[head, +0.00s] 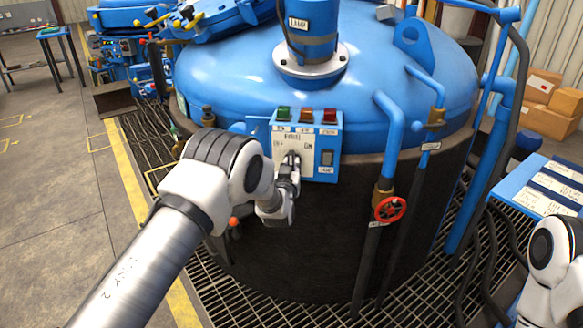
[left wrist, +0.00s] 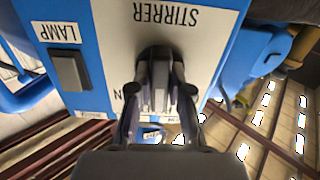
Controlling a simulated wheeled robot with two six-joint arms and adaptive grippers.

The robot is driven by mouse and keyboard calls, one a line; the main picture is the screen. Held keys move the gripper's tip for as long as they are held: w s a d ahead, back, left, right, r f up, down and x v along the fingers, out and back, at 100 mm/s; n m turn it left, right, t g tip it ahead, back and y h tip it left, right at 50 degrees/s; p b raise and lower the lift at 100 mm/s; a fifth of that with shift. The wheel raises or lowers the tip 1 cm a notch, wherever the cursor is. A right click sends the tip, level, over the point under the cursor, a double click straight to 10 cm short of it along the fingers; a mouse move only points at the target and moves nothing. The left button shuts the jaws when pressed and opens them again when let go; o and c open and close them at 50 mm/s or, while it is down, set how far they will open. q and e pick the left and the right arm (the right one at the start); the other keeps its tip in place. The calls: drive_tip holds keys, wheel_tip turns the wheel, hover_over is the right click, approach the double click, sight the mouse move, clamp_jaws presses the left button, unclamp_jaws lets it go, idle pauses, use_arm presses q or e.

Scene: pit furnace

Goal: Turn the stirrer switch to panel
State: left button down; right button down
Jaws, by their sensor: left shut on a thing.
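The blue control box with a white stirrer panel (head: 293,137) is mounted on the front of the furnace. It also shows upside down in the left wrist view (left wrist: 185,50), with the word STIRRER. My left gripper (head: 291,163) reaches the panel from the front left. In the left wrist view its two fingers (left wrist: 160,92) are shut on the grey stirrer switch knob (left wrist: 160,75), one on each side. The fingers and their shadow hide much of the knob, so its exact pointing is hard to read. My right gripper is out of view.
Green (head: 283,114), amber (head: 306,115) and red (head: 329,116) lamps line the box top. A grey lamp switch (left wrist: 70,68) sits beside the stirrer panel. A red valve wheel (head: 390,209) and blue pipes stand to the right. Grating floor (head: 270,300) lies in front.

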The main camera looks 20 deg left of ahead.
use_arm(q)
drive_tip(key=shift+m, duration=0.3)
drive_tip(key=c, duration=1.1)
unclamp_jaws()
drive_tip(key=s, duration=0.4)
drive_tip(key=s+d, duration=0.1)
drive_tip(key=s, duration=0.7)
drive_tip(key=shift+d, duration=0.3)
drive_tip(key=shift+w, duration=0.1)
